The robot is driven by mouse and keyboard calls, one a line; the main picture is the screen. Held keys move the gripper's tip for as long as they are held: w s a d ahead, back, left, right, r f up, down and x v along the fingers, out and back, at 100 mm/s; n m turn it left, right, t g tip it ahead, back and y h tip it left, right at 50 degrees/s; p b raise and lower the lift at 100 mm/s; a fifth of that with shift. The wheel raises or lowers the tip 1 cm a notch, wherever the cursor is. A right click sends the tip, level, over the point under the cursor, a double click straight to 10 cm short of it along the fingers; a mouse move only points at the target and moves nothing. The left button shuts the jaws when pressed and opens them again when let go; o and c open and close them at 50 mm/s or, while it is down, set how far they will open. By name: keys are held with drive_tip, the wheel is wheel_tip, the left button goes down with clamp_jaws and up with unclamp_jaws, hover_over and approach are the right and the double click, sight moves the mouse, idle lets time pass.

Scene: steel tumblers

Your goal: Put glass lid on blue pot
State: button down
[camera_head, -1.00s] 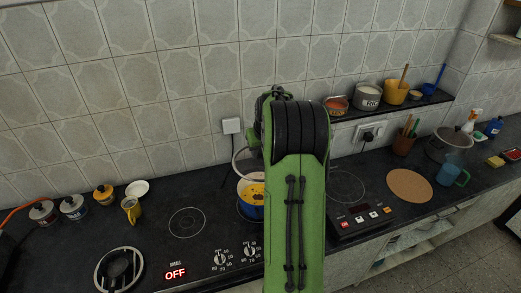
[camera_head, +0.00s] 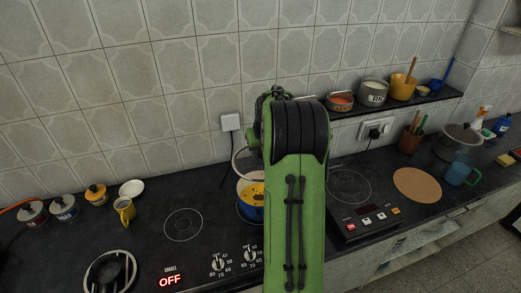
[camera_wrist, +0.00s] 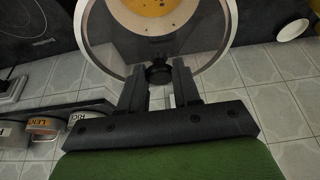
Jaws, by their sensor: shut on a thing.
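The blue pot (camera_head: 252,211) stands on the cooktop, partly hidden behind my green arm, with yellow-orange food inside. The glass lid (camera_head: 239,160) shows as a thin rim just above and behind the pot, tilted in the head view. In the wrist view the glass lid (camera_wrist: 206,58) fills the top middle, and the pot's food (camera_wrist: 150,8) shows through and beyond it. My gripper (camera_wrist: 160,78) is shut on the lid's dark knob. The gripper is hidden behind my arm in the head view. The lid appears apart from the pot.
A pan (camera_head: 110,271) sits at front left. An induction plate (camera_head: 365,219) and round cork mat (camera_head: 417,185) lie right. A shelf (camera_head: 436,97) with pots is at the wall.

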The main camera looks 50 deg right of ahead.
sight(261, 165)
wheel_tip(261, 165, down, 6)
drive_tip(key=b, duration=0.4)
drive_tip(key=shift+r+b, duration=0.15)
drive_tip(key=shift+b, duration=0.25)
drive_tip(key=shift+s, duration=0.1)
drive_tip(key=shift+a+f, duration=0.1)
drive_tip(key=shift+f, duration=0.15)
drive_tip(key=shift+f+b, duration=2.1)
drive_tip(key=shift+f, duration=0.3)
drive_tip(key=shift+f+b, duration=0.65)
drive_tip(key=shift+f, duration=0.1)
drive_tip(key=c, duration=0.7)
unclamp_jaws()
